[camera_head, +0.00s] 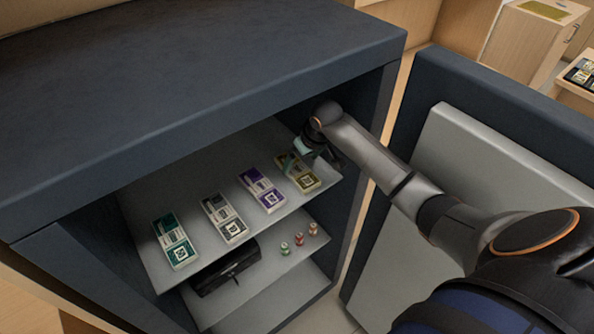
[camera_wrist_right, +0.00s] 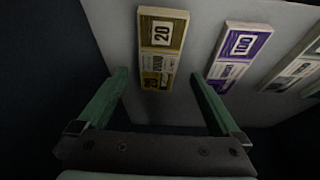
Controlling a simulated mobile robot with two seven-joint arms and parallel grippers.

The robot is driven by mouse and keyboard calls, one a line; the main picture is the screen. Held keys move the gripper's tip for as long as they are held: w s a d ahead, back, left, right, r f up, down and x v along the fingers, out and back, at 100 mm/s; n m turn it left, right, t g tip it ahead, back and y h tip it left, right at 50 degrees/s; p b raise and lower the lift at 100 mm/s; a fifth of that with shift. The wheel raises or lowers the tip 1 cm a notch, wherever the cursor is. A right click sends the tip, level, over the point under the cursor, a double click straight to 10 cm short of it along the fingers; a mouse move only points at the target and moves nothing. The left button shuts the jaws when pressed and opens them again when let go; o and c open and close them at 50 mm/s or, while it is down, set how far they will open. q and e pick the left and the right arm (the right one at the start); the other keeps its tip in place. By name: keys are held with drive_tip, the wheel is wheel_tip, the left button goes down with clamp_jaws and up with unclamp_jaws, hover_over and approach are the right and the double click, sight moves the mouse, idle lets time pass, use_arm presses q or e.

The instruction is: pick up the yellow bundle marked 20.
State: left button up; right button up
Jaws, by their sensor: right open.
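The yellow bundle marked 20 (camera_head: 306,180) lies on the upper shelf inside the dark safe, at the right end of a row of bundles. In the right wrist view the yellow bundle (camera_wrist_right: 160,45) shows its number 20 and lies ahead of the gripper, between the lines of the two fingers. My right gripper (camera_head: 293,160) reaches into the safe over the far end of this bundle and hides part of it. In the right wrist view the right gripper's green fingers (camera_wrist_right: 158,78) are spread wide with nothing held between them. My left gripper is not in view.
A purple bundle marked 100 (camera_wrist_right: 239,52) lies just beside the yellow one. A grey bundle (camera_head: 225,218) and a green bundle (camera_head: 175,241) lie further left. The shelf below holds a black box (camera_head: 225,268) and small rolls (camera_head: 299,239). The safe door (camera_head: 480,150) stands open at right.

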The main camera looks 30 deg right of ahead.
sight(297, 169)
drive_tip(key=x, duration=0.4)
drive_tip(key=shift+w+d+f, duration=0.1)
drive_tip(key=shift+f, duration=0.3)
drive_tip(key=c, duration=1.3)
drive_tip(key=shift+c, duration=0.3)
drive_tip(key=shift+r, duration=0.15)
